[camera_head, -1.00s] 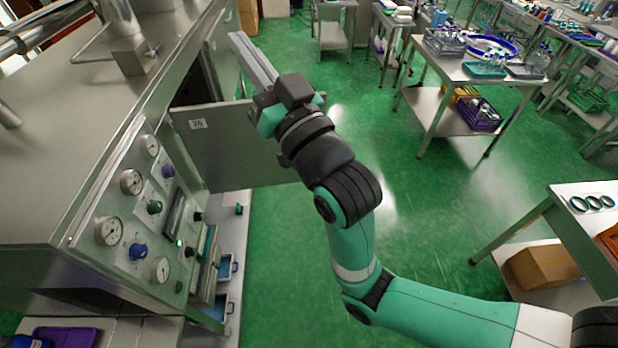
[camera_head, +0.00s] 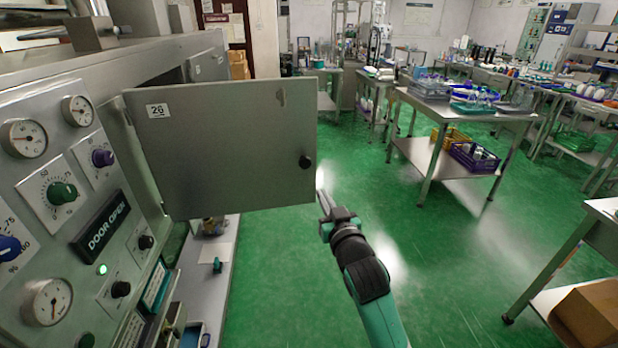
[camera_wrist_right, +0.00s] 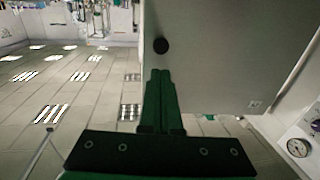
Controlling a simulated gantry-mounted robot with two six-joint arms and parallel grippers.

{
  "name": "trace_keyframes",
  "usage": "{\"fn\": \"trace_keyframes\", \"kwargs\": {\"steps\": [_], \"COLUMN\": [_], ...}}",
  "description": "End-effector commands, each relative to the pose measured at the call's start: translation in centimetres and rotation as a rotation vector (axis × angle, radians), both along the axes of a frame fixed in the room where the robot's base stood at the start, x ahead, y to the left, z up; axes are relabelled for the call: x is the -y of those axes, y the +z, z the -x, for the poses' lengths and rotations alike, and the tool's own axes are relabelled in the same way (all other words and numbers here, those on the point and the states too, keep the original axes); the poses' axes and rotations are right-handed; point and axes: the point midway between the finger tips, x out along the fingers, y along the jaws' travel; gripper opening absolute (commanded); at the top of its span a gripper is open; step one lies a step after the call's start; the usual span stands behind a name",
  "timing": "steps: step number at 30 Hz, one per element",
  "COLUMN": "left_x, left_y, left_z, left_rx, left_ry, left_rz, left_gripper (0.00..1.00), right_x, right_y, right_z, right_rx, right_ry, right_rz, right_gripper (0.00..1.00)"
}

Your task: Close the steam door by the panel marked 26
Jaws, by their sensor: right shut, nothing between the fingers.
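The steam door (camera_head: 225,150) is a flat grey metal panel with a "26" label (camera_head: 157,110) and a black knob (camera_head: 305,162) near its free edge. It stands open, swung out from the cabinet front. The door fills the right of the wrist view (camera_wrist_right: 215,60), with the knob (camera_wrist_right: 161,45) just beyond my fingertips. My right gripper (camera_head: 321,180) is shut and empty, close to the door's free edge below the knob. The wrist view also shows its closed fingers (camera_wrist_right: 160,75). Whether it touches the door I cannot tell. My left gripper is out of view.
The control panel (camera_head: 60,240) left of the door has several gauges and knobs, a "DOOR OPEN" display and a lit green light. A metal table (camera_head: 450,105) with baskets stands at the back right. Green floor (camera_head: 300,270) is clear beneath and right of the door.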

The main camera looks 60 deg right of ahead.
Motion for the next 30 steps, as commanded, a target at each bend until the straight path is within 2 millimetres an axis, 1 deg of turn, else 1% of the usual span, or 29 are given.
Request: {"fn": "trace_keyframes", "kwargs": {"steps": [1, 5, 8, 10, 15, 18, 24, 30], "left_x": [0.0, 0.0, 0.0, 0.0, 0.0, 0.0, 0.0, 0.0], "left_y": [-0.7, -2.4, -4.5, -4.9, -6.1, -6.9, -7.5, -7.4], "left_z": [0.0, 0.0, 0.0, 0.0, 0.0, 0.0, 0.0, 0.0], "left_rx": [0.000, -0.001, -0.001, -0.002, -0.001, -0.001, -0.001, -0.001], "left_ry": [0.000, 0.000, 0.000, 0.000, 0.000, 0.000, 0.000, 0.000], "left_rz": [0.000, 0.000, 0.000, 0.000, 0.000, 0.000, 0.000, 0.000], "left_gripper": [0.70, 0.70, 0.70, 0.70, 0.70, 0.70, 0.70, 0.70], "right_x": [0.3, 1.8, 3.2, 4.2, 6.7, 7.9, 9.0, 9.1], "right_y": [-0.3, -0.6, -0.9, -0.5, -0.4, -0.4, -0.2, -0.1], "right_z": [-0.4, -1.9, -3.4, -4.6, -7.3, -8.6, -9.9, -10.0], "right_rx": [0.000, 0.002, 0.003, 0.001, 0.001, 0.001, 0.000, 0.001], "right_ry": [0.000, -0.002, -0.001, -0.001, 0.000, 0.000, 0.001, 0.001], "right_rz": [0.000, 0.001, 0.001, 0.001, 0.000, -0.001, 0.000, 0.001], "right_gripper": [0.00, 0.00, 0.00, 0.00, 0.00, 0.00, 0.00, 0.00]}}
